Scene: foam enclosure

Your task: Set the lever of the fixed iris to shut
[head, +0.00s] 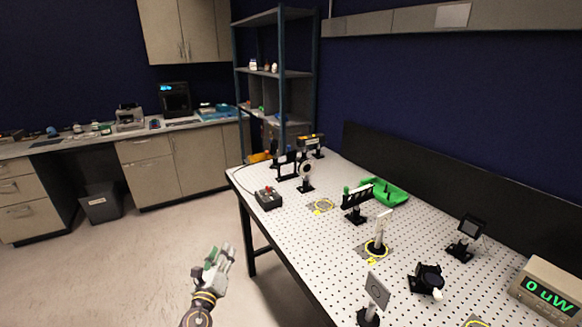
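My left gripper (222,254) is over the floor, left of the table's front edge and well apart from the disc. Its fingers look spread and empty, with a green patch on one side. My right gripper is not in view.
On the white perforated table (290,228) stand a black control box (268,198), a row of posts (357,203), a white post (378,238), a square plate (376,291), a black mount (428,279) and a meter (550,291). A green tray (391,193) lies behind. Open floor lies left.

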